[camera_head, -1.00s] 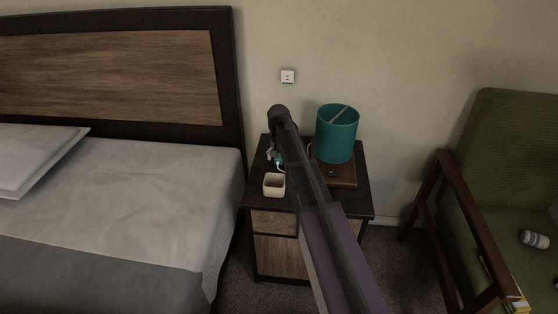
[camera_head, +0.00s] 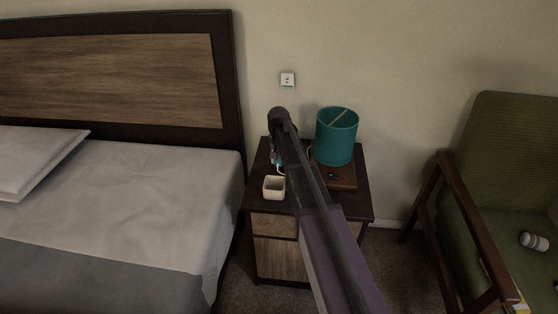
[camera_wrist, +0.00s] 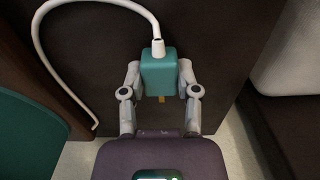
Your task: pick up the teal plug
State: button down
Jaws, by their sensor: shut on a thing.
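The teal plug (camera_wrist: 158,76) is between the two fingers of my gripper (camera_wrist: 160,84) in the wrist view. The fingers are shut on its sides. A white cord (camera_wrist: 95,8) runs from the plug's top and loops to the left. In the head view my gripper (camera_head: 274,158) is over the nightstand, largely hidden by my arm. A small teal part of the plug (camera_head: 279,162) shows beside it. I cannot tell whether the plug touches the nightstand top.
A wall outlet (camera_head: 287,79) is above. A bed (camera_head: 130,200) stands left and a green armchair (camera_head: 520,150) right.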

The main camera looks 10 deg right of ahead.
aim_at(279, 159)
jog(key=shift+r+p, duration=4.7)
jog(key=shift+r, duration=0.15)
jog(key=shift+a, duration=0.1)
